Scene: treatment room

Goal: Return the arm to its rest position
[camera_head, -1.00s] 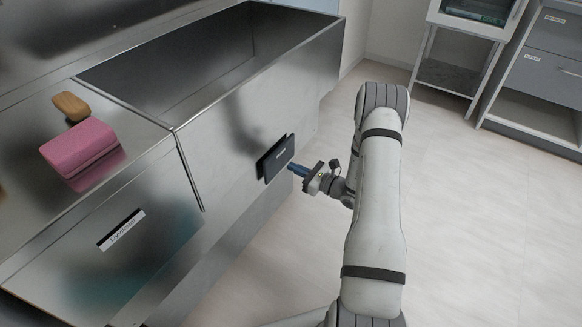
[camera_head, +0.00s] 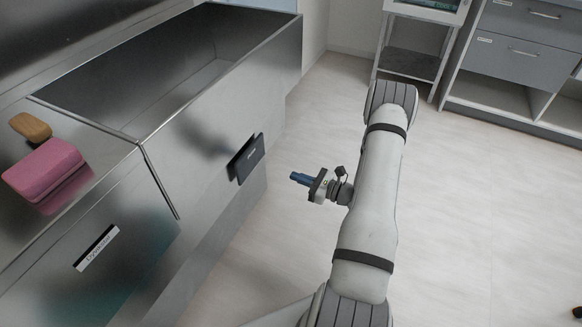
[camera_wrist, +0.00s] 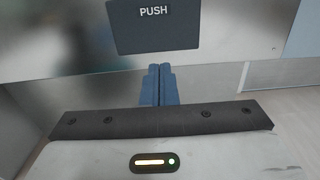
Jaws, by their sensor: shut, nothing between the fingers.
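My gripper (camera_head: 300,179) is at the end of my arm, which reaches up the right-centre of the head view. Its blue fingers are shut with nothing between them. They point left toward the front of the steel unit and are apart from it, with floor showing in the gap. In the wrist view the closed blue fingers (camera_wrist: 159,84) stand at the middle, just below a dark panel (camera_wrist: 153,22) marked PUSH. The same dark panel (camera_head: 246,159) is on the steel front in the head view.
A steel unit with an open basin (camera_head: 180,80) fills the left. A pink block (camera_head: 44,170) and a brown object (camera_head: 31,127) lie on its top. A cart (camera_head: 410,62) and grey drawers (camera_head: 525,50) stand at the back right. The floor (camera_head: 460,200) right of my arm is mostly clear.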

